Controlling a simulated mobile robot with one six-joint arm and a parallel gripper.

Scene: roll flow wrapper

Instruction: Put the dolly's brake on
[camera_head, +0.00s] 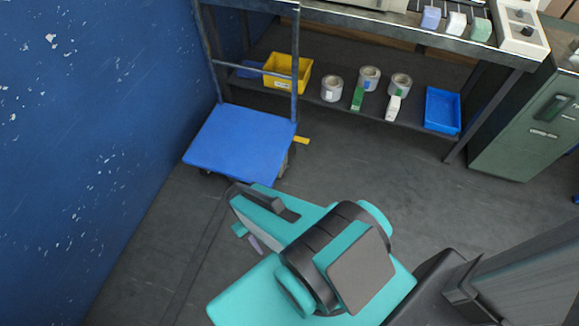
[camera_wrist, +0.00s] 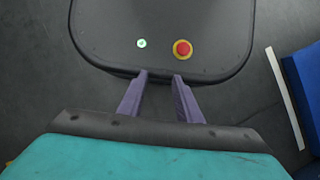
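The dolly (camera_head: 240,142) is a blue flat platform with a grey upright handle frame at its back, standing on the floor beside the blue wall. A small yellow pedal (camera_head: 301,140) sticks out at its right side, probably the brake; its exact tilt is too small to tell. My gripper (camera_head: 249,240) is in front of the dolly, nearer the camera and apart from the pedal, partly hidden by my teal arm. In the wrist view its two purple fingers (camera_wrist: 161,74) stand apart with nothing between them.
A workbench (camera_head: 400,28) stands behind, its lower shelf holding a yellow bin (camera_head: 287,72), several tape rolls and a blue tray (camera_head: 442,110). A green cabinet (camera_head: 530,130) is at right. The floor right of the dolly is clear. The blue wall (camera_head: 80,130) closes the left side.

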